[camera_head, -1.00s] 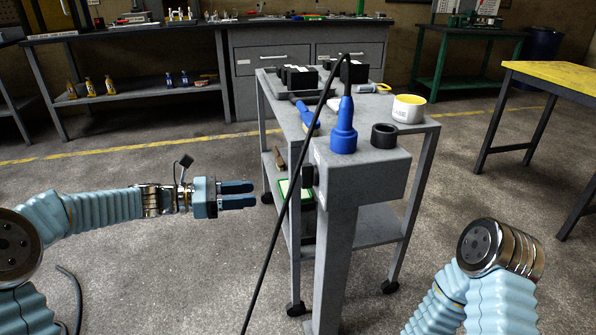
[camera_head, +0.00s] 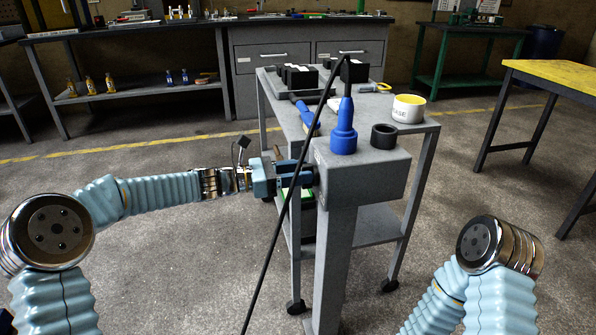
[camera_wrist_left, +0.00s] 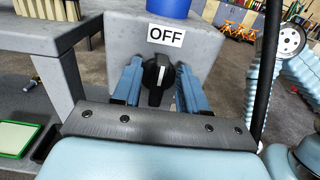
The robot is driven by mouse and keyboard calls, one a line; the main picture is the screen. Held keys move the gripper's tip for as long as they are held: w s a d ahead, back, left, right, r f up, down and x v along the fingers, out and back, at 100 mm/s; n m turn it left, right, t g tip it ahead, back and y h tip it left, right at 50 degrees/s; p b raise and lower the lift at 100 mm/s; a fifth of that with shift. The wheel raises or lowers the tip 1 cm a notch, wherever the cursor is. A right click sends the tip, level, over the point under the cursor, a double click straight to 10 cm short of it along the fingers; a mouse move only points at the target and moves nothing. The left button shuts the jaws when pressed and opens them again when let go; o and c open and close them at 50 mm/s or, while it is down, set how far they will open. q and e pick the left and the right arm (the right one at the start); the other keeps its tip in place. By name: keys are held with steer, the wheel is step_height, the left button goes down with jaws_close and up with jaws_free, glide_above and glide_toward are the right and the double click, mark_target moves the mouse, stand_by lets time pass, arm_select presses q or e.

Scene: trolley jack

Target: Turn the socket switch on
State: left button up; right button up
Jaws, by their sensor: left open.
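The socket switch is a black rotary knob (camera_wrist_left: 155,76) with a pale pointer line, on the side of a grey socket box (camera_head: 360,172). In the left wrist view an "OFF" label (camera_wrist_left: 166,36) sits above the knob, and the pointer stands close to upright. My left gripper (camera_wrist_left: 154,88) is open, with one blue finger on each side of the knob; I cannot tell whether they touch it. In the head view the left gripper (camera_head: 296,174) is at the box's left side, and the knob is hidden. My right gripper is out of view.
A blue plug (camera_head: 343,128) with a black cable (camera_head: 276,240) stands on the box; the cable hangs in front of the left fingers. A black ring socket (camera_head: 384,136) is beside it. A grey trolley (camera_head: 428,128) with tools and a white tin (camera_head: 408,109) stands behind.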

arm_select(q)
jaws_close()
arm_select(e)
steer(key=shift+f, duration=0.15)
